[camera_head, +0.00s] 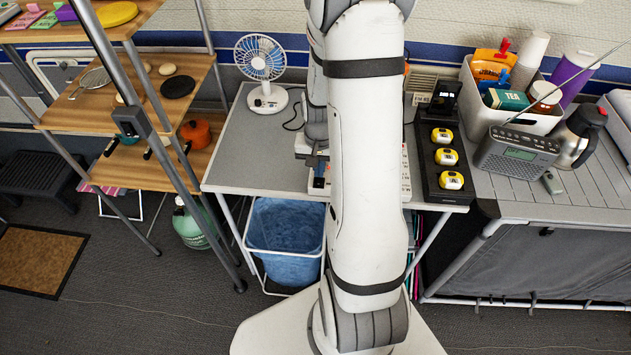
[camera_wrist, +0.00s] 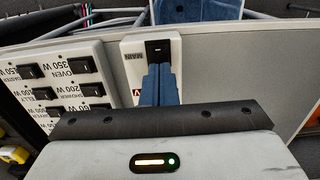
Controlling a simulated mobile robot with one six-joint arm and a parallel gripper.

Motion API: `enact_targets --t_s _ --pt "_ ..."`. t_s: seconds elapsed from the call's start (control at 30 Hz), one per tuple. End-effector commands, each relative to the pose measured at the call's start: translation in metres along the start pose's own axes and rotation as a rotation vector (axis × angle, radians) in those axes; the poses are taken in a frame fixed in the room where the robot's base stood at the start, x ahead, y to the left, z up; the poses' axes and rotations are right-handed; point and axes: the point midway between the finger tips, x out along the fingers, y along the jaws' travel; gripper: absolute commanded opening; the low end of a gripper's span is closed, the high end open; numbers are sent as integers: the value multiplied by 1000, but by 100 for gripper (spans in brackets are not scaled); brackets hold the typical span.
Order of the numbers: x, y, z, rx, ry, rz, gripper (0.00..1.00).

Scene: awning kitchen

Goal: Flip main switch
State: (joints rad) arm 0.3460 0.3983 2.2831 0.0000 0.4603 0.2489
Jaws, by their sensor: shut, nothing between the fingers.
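The main switch plate (camera_wrist: 133,48) is white, marked MAIN, and appears upside down in the upper middle of the wrist view. Its small black rocker switch (camera_wrist: 157,47) sits just beyond the tips of my gripper (camera_wrist: 159,68). The gripper's blue fingers are together with nothing between them, and cover the lower part of the plate. I cannot tell whether the tips touch the plate.
A white panel (camera_wrist: 95,50) with several black, labelled switches lies left of the plate in the wrist view. In the head view, the grey table (camera_head: 240,165) also bears a fan (camera_head: 262,65) and a black tray (camera_head: 430,185) with yellow items. A blue bin (camera_head: 285,235) stands below.

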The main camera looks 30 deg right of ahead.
Motion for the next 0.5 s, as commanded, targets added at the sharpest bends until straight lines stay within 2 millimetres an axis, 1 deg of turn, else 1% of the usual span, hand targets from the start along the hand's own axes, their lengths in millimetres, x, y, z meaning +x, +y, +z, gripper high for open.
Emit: enact_targets --t_s 0.5 --pt "9 0 0 0 0 0 0"
